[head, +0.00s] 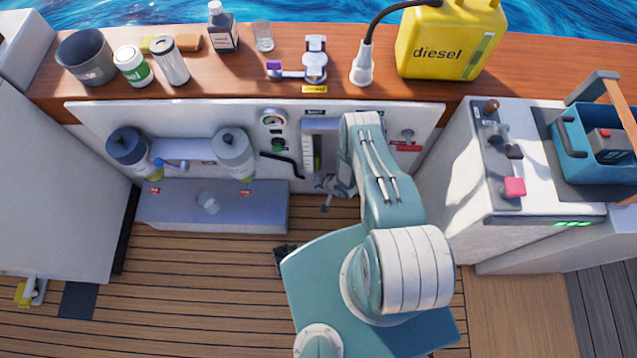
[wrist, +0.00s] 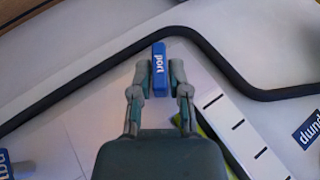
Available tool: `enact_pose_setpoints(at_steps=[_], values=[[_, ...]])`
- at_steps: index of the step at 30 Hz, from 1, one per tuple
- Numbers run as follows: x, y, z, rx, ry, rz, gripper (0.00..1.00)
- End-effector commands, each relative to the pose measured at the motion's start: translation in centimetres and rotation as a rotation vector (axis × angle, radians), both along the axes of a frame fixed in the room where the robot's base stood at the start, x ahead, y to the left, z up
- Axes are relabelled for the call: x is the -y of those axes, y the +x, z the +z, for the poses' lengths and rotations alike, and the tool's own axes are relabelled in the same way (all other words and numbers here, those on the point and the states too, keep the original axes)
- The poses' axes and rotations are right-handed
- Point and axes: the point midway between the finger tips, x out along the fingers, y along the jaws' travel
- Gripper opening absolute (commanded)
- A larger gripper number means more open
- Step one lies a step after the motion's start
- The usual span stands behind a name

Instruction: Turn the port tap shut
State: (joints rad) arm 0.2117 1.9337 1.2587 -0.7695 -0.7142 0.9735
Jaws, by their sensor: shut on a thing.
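The port tap's blue handle (wrist: 159,68), lettered "port", stands between my two fingertips in the wrist view. My gripper (wrist: 160,80) is shut on this handle, one finger on each side. The handle lies nearly in line with the fingers and its far end sticks out past the tips. The tap's body is hidden under the handle and fingers. In the head view my gripper (head: 326,187) is low at the panel, left of my arm, and I cannot make out the blue handle there.
A black hose (wrist: 262,94) bends around the handle. A blue lettered piece (wrist: 4,164) is cut by the left edge.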

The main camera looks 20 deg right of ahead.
Motion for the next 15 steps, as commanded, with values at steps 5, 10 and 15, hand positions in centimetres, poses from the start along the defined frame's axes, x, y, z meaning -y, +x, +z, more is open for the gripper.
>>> enact_pose_setpoints(at_steps=[5, 10, 15], values=[[0.19, -0.23, -0.24, 0.024, 0.085, -0.003, 0.00], [0.19, -0.26, -0.28, 0.043, 0.145, -0.003, 0.00], [0.23, -0.25, -0.30, 0.051, 0.173, -0.004, 0.00]])
